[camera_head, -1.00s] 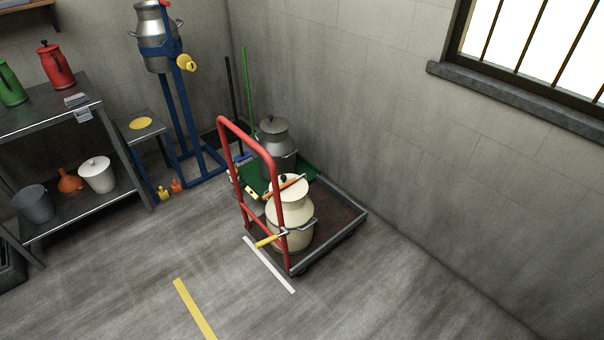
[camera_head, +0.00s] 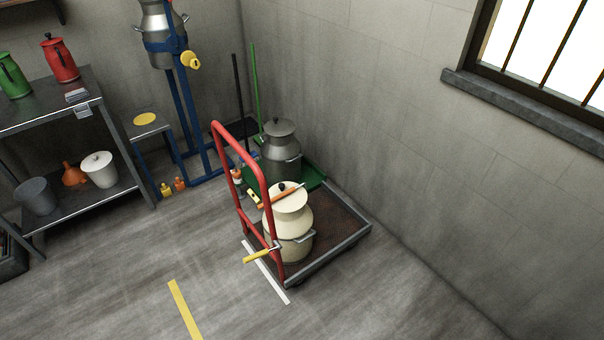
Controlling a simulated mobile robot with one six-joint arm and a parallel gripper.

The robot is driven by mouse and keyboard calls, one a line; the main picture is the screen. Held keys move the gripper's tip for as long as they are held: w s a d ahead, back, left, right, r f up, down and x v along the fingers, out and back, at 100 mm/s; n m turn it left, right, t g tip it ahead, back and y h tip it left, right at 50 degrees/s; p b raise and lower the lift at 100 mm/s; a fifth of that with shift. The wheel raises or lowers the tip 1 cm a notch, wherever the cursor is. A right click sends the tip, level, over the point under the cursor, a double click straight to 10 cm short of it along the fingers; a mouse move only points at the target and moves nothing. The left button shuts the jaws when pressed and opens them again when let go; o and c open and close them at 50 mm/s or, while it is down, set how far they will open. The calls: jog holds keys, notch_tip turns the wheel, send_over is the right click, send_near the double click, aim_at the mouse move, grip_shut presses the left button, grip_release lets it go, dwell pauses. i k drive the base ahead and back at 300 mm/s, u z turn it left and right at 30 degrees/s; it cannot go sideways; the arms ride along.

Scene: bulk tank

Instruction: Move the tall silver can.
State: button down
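A silver can (camera_head: 160,22) is held in a blue stand (camera_head: 181,110) at the upper left, its top cut off by the picture edge. A darker grey metal can (camera_head: 281,160) with a lid stands upright behind the trolley, by a green tray (camera_head: 312,178); the cream can partly hides its base. I cannot tell for sure which of these two is the tall silver can. My gripper is not in view.
A red-handled trolley (camera_head: 347,231) carries a cream can (camera_head: 289,222). A metal shelf (camera_head: 98,196) with jugs and buckets stands at the left, a stool (camera_head: 127,128) beside it. The floor in front of the trolley is clear. Walls close off the back and right.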

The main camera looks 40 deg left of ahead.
aim_at(281, 157)
jog(key=i, duration=1.2)
jog(key=u, duration=3.65)
jog(key=i, duration=0.1)
jog(key=z, duration=1.6)
jog(key=k, duration=0.25)
jog(key=u, duration=0.75)
